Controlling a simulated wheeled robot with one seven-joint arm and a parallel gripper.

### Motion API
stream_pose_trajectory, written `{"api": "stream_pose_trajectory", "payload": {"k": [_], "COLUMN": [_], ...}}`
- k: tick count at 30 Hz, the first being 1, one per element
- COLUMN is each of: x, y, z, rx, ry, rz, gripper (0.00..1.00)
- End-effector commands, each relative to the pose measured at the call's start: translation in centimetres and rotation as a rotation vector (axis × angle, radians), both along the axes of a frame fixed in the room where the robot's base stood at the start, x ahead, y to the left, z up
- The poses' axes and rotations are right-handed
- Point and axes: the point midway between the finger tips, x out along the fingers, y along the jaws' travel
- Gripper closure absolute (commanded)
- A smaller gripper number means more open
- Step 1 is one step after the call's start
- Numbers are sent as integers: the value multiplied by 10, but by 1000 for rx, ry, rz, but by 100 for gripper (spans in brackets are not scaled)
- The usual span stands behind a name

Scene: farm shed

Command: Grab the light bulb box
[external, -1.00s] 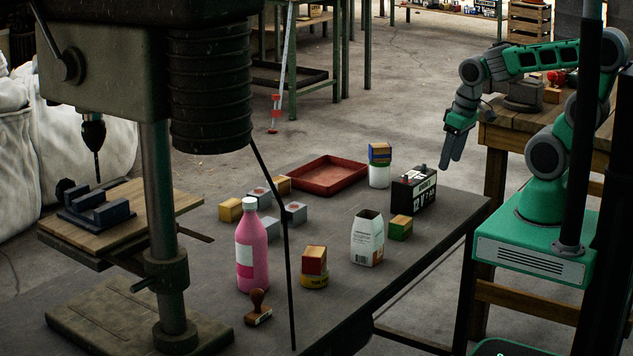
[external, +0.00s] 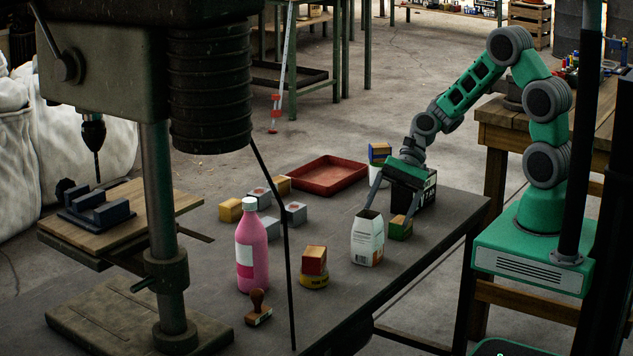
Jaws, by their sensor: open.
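Several small cube-shaped boxes stand on the dark table; their print is too small to tell which is the light bulb box. A green and yellow box (external: 400,229) stands right of a white carton (external: 367,240). A red and yellow box (external: 314,260) sits on a yellow tin (external: 314,281). A blue and yellow box (external: 379,151) sits on a white container (external: 377,172), partly hidden by my arm. My gripper (external: 388,213) is open and points down, its fingers apart above and around the green and yellow box's place; I cannot tell whether they touch it.
A black battery (external: 427,194) stands close behind my gripper. A pink bottle (external: 252,255), a stamp (external: 258,308), grey boxes (external: 296,213), yellow boxes (external: 230,210) and a red tray (external: 328,175) are on the table. A drill press (external: 165,230) stands at left.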

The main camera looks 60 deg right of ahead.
Motion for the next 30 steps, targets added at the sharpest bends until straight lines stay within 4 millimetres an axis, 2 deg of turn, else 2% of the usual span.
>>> {"api": "stream_pose_trajectory", "payload": {"k": [1, 3, 7, 21, 28, 30], "x": [0, 1, 1, -4, -4, -4], "y": [10, 20, 31, 98, 101, 101], "z": [-7, -4, 0, -23, -24, -24], "rx": [85, 182, 259, 258, 259, 259], "ry": [122, 262, 382, 386, 384, 384], "rz": [-67, -139, -190, -188, -191, -191], "gripper": [18, 18, 18, 18, 18, 22]}}
